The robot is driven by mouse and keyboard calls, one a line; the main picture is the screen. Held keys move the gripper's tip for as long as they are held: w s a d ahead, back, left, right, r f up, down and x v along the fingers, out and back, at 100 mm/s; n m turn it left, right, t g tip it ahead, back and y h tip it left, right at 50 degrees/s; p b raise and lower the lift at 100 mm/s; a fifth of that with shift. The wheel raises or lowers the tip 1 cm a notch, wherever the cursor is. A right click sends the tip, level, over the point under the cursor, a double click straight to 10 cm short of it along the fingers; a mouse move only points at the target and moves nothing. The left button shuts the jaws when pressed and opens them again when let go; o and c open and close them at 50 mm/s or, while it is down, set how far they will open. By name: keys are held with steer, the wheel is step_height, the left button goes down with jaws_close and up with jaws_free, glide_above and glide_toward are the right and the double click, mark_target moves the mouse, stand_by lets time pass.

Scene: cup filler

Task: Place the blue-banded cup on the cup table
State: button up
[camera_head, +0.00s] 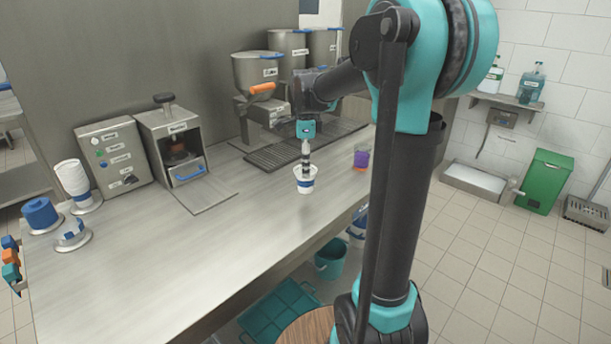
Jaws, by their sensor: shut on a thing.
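The white cup with a blue band (305,186) is at the front part of the steel counter (235,255), near its right end. My gripper (305,168) points down from above and is shut on the cup at its rim. The cup is upright; I cannot tell whether its base touches the counter or hangs just above it. A round wooden top (309,327) shows low in front of the counter, partly hidden by my arm; no label shows which surface is the cup table.
A purple container (361,157) stands right of the cup. Dispensers (258,72) and a black drip grate (285,150) are behind. Teal crates (278,312) lie below. The counter's middle is clear.

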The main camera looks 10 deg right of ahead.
steer(key=shift+f, duration=2)
steer(key=shift+f, duration=0.15)
steer(key=o, duration=0.7)
step_height(320, 180, up, 12)
steer(key=shift+r, duration=0.2)
